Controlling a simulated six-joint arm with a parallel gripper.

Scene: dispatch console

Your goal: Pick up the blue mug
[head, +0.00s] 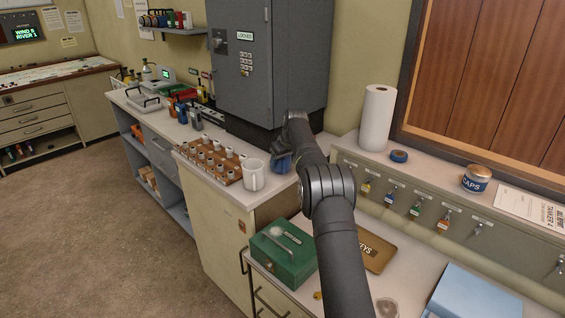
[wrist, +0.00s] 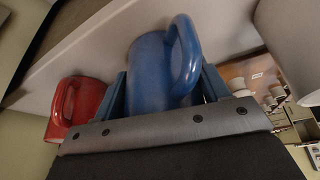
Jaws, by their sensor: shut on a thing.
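The blue mug (wrist: 152,75) is between the two fingers of my gripper (wrist: 166,88) in the wrist view, with its handle facing the camera. The fingers are shut on its sides. In the head view my arm reaches to the counter below the grey cabinet. A small blue patch of the mug (head: 283,162) shows there beside my wrist, mostly hidden by the arm. I cannot tell whether the mug touches the counter.
A red mug (wrist: 80,102) stands close to the left finger in the wrist view. A white mug (head: 254,174) and a wooden rack of stamps (head: 212,160) are left of my gripper in the head view. The grey locked cabinet (head: 285,60) rises behind.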

